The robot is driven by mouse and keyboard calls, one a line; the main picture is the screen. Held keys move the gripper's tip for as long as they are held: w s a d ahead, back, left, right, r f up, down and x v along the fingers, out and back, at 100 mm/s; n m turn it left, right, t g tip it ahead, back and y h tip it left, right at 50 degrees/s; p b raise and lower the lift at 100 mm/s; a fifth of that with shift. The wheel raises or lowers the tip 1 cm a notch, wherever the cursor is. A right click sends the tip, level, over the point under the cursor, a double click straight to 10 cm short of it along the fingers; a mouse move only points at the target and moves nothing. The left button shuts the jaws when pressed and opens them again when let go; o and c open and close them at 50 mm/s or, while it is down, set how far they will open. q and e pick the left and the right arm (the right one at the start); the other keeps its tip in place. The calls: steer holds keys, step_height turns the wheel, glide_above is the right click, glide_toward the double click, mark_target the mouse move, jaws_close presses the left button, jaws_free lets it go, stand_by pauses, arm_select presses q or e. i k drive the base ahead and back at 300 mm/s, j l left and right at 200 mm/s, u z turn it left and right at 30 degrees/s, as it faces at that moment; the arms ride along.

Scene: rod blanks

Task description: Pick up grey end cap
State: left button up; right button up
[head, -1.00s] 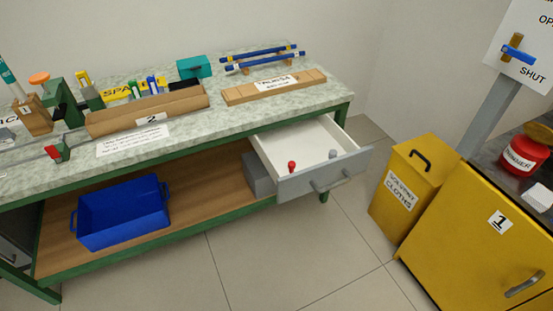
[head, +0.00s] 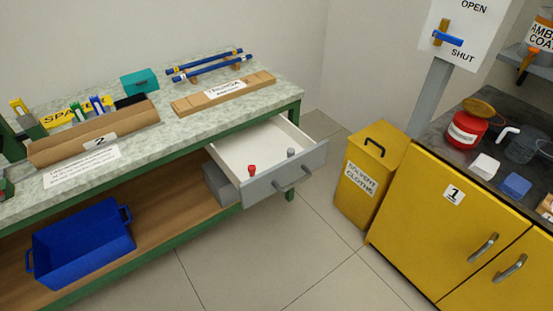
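A small grey end cap (head: 291,152) is inside the open drawer (head: 285,177), near its front right side. A small red cap (head: 252,169) is in the same drawer, to the left of the grey one. The drawer is pulled out from under the right end of the green-framed workbench (head: 75,167), and its white inside shows. Neither of my grippers is in the head view.
A blue crate (head: 85,245) is on the bench's lower shelf. A yellow solvent cloths bin (head: 362,185) stands right of the drawer, beside a yellow cabinet (head: 420,215). Tiled floor (head: 270,260) in front of the drawer is clear.

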mark_target(290, 151)
steer(key=i+j, duration=0.25)
steer(key=i, duration=0.25)
steer(key=i+j+z, duration=0.1)
steer(key=i+j, duration=0.15)
steer(key=i, duration=0.25)
